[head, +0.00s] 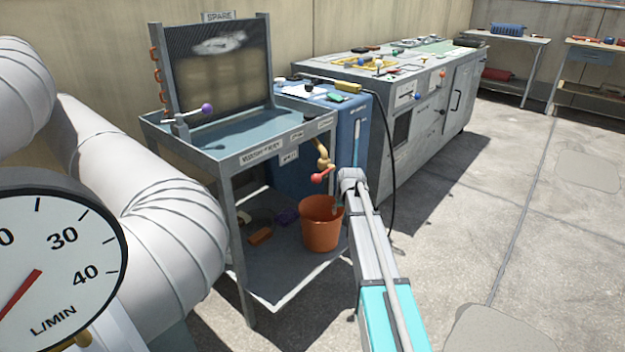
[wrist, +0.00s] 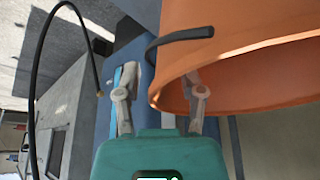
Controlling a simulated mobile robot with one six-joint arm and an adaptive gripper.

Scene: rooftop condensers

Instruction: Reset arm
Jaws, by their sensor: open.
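My arm reaches from the bottom of the head view toward the orange bucket (head: 320,232) on the lower shelf of the grey cart. My gripper (wrist: 160,85) is open, with its two grey fingers spread in the wrist view. The bucket also fills the upper right of that view (wrist: 230,35), its rim edge passing between the fingers as seen there. The right finger overlaps the bucket's opening; I cannot tell whether it touches the wall. In the head view my gripper is mostly hidden behind my arm's end, at the bucket's right side.
A red-handled brass valve (head: 322,172) hangs above the bucket. The cart top (head: 225,140) holds a finned coil panel (head: 215,65). A blue cabinet (head: 345,130) and grey bench (head: 415,125) stand behind. A black hose (wrist: 35,85) hangs nearby. A flow dial (head: 55,260) is at left; right floor is open.

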